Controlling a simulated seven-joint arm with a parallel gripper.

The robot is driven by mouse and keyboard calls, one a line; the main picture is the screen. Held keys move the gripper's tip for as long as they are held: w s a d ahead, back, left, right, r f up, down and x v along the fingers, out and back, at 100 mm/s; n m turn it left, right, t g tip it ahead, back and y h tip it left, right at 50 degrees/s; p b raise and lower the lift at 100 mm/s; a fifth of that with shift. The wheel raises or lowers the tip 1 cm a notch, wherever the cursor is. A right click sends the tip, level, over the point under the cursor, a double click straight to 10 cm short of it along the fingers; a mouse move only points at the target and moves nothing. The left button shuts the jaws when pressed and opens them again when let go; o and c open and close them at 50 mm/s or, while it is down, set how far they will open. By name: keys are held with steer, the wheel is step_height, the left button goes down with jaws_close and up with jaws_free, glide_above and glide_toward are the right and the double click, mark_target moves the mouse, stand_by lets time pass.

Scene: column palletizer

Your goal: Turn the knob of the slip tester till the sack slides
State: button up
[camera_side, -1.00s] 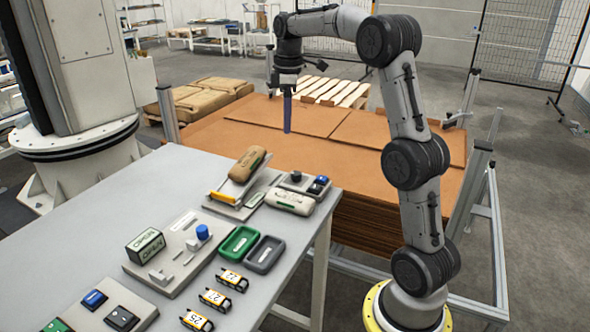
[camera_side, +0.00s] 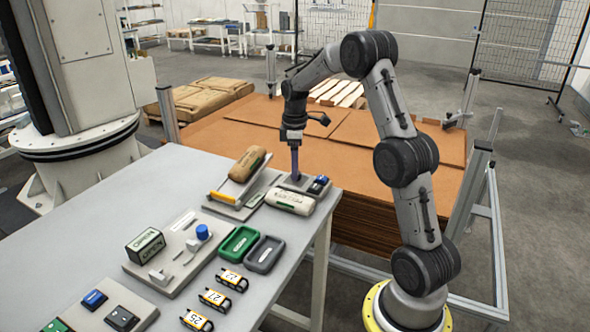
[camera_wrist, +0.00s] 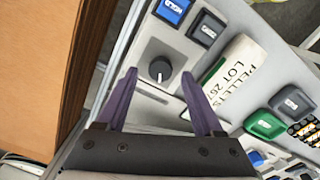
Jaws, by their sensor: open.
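The slip tester's ramp (camera_side: 222,196) stands on the grey table, with a brown sack (camera_side: 247,163) lying on its tilted upper part. Beside it is the control panel (camera_side: 284,184). In the wrist view the panel's round black knob (camera_wrist: 160,68) has a white pointer mark, and a blue button (camera_wrist: 172,10) and a dark button (camera_wrist: 206,28) sit beyond it. My gripper (camera_side: 295,174) points down over the panel and hides the knob in the side view. In the wrist view its purple fingers (camera_wrist: 159,74) are open, one on each side of the knob, with nothing between them gripped; their height above it is unclear.
A pale sack labelled pellets (camera_side: 291,202) lies close in front of the panel. Green (camera_side: 239,242) and grey (camera_side: 265,254) trays, a plate with a blue knob (camera_side: 203,232) and several yellow tags (camera_side: 232,280) are on the table. A cardboard stack (camera_side: 380,180) stands behind.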

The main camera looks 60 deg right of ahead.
steer(key=shift+f, duration=0.7)
jaws_close()
